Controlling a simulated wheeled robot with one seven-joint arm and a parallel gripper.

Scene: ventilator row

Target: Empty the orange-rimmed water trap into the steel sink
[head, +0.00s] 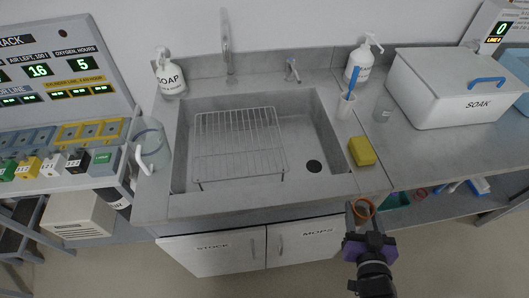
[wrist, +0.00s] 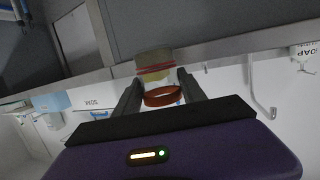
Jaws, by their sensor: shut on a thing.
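The orange-rimmed water trap (head: 363,208) is between the fingers of my gripper (head: 360,222), in front of the counter's front edge at the sink's right. In the wrist view its orange rim (wrist: 163,96) lies between the two fingers, and my gripper (wrist: 160,88) is shut on it. A cloudy cup-like body with red bands (wrist: 154,66) shows just beyond the rim; I cannot tell how much liquid is in it. The steel sink (head: 310,150) is behind and to the left of my gripper, with a dark drain hole at its right.
A wire rack (head: 240,143) covers the sink's left part. The tap (head: 227,50) is at the back. A white SOAK box (head: 450,90) is farther right.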

